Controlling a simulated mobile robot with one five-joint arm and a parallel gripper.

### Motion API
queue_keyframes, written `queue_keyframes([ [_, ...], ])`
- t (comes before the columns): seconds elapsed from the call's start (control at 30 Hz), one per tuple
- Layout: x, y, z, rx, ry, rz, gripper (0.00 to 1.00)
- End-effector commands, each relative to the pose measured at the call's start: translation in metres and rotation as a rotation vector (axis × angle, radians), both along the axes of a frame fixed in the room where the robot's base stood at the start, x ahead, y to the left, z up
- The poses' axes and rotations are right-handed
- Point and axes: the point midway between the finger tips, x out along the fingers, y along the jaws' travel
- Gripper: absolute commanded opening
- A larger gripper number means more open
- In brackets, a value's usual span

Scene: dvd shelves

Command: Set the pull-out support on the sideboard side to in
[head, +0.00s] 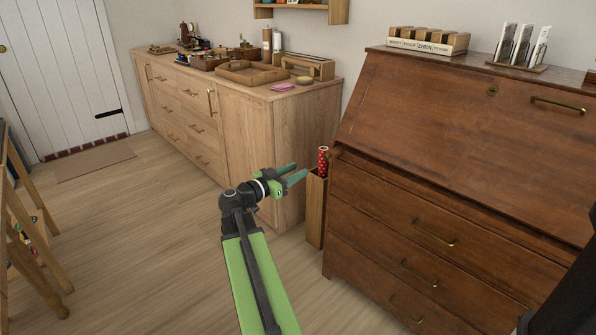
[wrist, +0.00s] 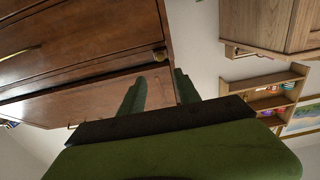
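The dark wood bureau (head: 440,215) stands on the right, its sloping front closed. The pull-out support (head: 335,151) on the sideboard side is at the bureau's upper left front corner, small in the head view; I cannot tell exactly how far it sticks out. My gripper (head: 301,169) is open and empty, left of the bureau and apart from the support. Its two green fingers also show in the wrist view (wrist: 160,76), with a gap between them.
The light oak sideboard (head: 291,130) stands behind and left, with trays and boxes on top. A narrow wooden bin (head: 316,210) holding a red dotted roll (head: 323,161) fills the gap beside the bureau. The floor (head: 130,235) at left is mostly clear.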

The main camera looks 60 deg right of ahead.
Motion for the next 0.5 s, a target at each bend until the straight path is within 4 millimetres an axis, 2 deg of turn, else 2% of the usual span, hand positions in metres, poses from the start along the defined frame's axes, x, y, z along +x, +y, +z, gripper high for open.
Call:
queue_keyframes([
  [0.03, 0.0000, -0.0002, 0.0000, 0.000, 0.000, 0.000, 0.36],
  [0.13, -0.0001, -0.0003, 0.0000, 0.012, 0.046, 0.000, 0.23],
  [0.23, 0.0002, -0.0005, 0.0000, 0.061, 0.236, 0.001, 0.10],
  [0.3, 0.0005, -0.0005, 0.0003, 0.115, 0.458, 0.003, 0.01],
  [0.5, -0.0014, 0.0021, 0.0017, 0.290, 1.195, 0.007, 0.00],
])
